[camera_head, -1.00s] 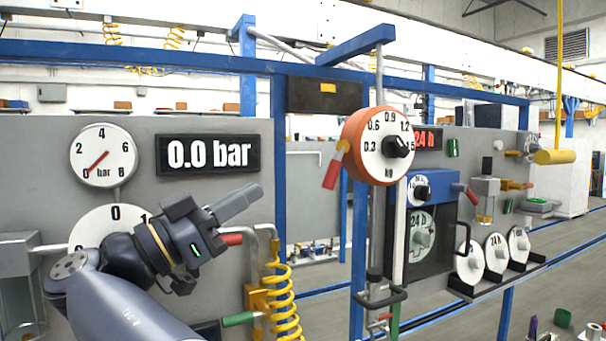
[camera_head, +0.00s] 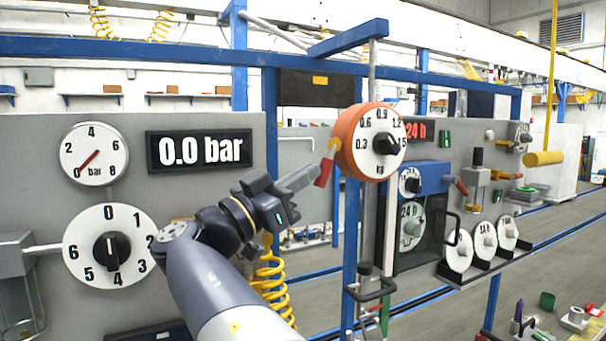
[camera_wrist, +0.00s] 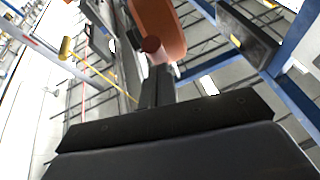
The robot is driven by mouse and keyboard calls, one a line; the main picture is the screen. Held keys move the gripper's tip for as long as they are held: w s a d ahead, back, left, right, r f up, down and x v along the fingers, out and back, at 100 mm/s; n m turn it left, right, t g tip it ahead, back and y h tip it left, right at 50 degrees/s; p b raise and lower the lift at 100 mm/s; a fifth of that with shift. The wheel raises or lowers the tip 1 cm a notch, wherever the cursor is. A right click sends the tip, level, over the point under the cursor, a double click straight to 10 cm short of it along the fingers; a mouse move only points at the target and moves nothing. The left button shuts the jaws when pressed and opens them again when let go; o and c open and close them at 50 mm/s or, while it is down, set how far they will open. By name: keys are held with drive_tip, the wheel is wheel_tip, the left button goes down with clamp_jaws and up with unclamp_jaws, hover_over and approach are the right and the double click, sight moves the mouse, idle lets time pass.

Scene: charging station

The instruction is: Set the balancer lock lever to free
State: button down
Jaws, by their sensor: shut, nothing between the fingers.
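The balancer (camera_head: 353,146) is an orange round housing with a white kg dial and black knob, hung from a blue beam. Its lock lever (camera_head: 323,172) is a red grip on a yellow-orange root at the housing's left side, slanting down and left. In the wrist view the lever's round red end (camera_wrist: 152,44) shows just beyond the fingertips, with the orange housing (camera_wrist: 165,22) behind it. My gripper (camera_head: 314,169) is shut and empty, its tips at the lever's left side. I cannot tell whether they touch. The fingers also show in the wrist view (camera_wrist: 157,75).
A blue post (camera_head: 350,235) stands below the balancer. A yellow coiled hose (camera_head: 268,285) hangs beside my arm. The gauge panel (camera_head: 205,115) lies to the left. A black-fronted unit (camera_head: 418,225) with dials stands to the right.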

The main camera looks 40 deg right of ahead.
sight(318, 185)
drive_tip(key=shift+f, duration=0.1)
drive_tip(key=h+b, duration=0.1)
drive_tip(key=b, duration=0.2)
drive_tip(key=d+f+h+b, duration=0.1)
drive_tip(key=b, duration=0.2)
drive_tip(key=f+h+b, duration=0.1)
drive_tip(key=b, duration=0.2)
drive_tip(key=shift+s+d+n+b, duration=0.2)
drive_tip(key=shift+d+n+b, duration=0.05)
drive_tip(key=shift+n+b, duration=0.1)
drive_tip(key=shift+s+d+t+b, duration=0.1)
drive_tip(key=shift+d+t+b, duration=0.25)
drive_tip(key=shift+b, duration=0.9)
